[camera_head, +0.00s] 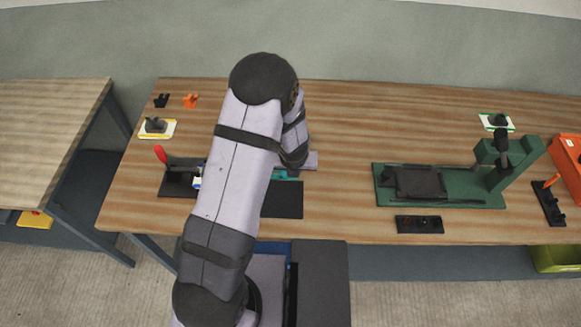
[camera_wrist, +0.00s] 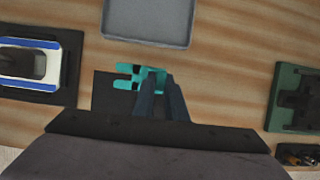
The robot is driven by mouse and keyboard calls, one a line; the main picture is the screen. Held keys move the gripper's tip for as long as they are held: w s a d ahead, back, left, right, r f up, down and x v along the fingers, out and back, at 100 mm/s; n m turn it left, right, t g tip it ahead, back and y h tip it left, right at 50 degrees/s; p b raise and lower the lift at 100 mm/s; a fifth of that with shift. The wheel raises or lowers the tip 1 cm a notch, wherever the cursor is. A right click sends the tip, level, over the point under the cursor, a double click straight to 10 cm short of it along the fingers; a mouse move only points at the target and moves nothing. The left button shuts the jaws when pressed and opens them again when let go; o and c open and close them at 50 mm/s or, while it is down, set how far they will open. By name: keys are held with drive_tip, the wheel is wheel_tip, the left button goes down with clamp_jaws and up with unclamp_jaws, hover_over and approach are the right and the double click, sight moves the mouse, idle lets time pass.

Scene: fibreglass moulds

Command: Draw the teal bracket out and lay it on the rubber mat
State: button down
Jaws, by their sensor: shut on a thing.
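My gripper (camera_wrist: 160,82) is shut on the teal bracket (camera_wrist: 130,76), whose forked end points left out of the jaws in the wrist view. A sliver of the teal bracket also shows beside my arm in the head view (camera_head: 284,174); my arm hides the gripper there. The black rubber mat (camera_head: 284,201) lies flat near the table's front edge, partly behind my arm. In the wrist view the mat (camera_wrist: 105,92) is below and left of the bracket, partly covered by my gripper. The bracket is at the mat's far edge; I cannot tell its height above it.
A blue and white piece (camera_wrist: 30,64) sits in a black fixture (camera_head: 176,185) with a red handle, left of the mat. A grey tray (camera_wrist: 148,40) lies beyond the bracket. A green fixture (camera_head: 440,197) stands right. Wood between mat and green fixture is clear.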

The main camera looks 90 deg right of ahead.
drive_tip(key=shift+s+p, duration=0.5)
drive_tip(key=shift+s, duration=0.35)
wheel_tip(320, 180, up, 7)
drive_tip(key=p, duration=0.3)
idle(0.5)
drive_tip(key=shift+f, duration=0.15)
idle(0.5)
drive_tip(key=shift+f+b, duration=1.35)
drive_tip(key=shift+f, duration=1.8)
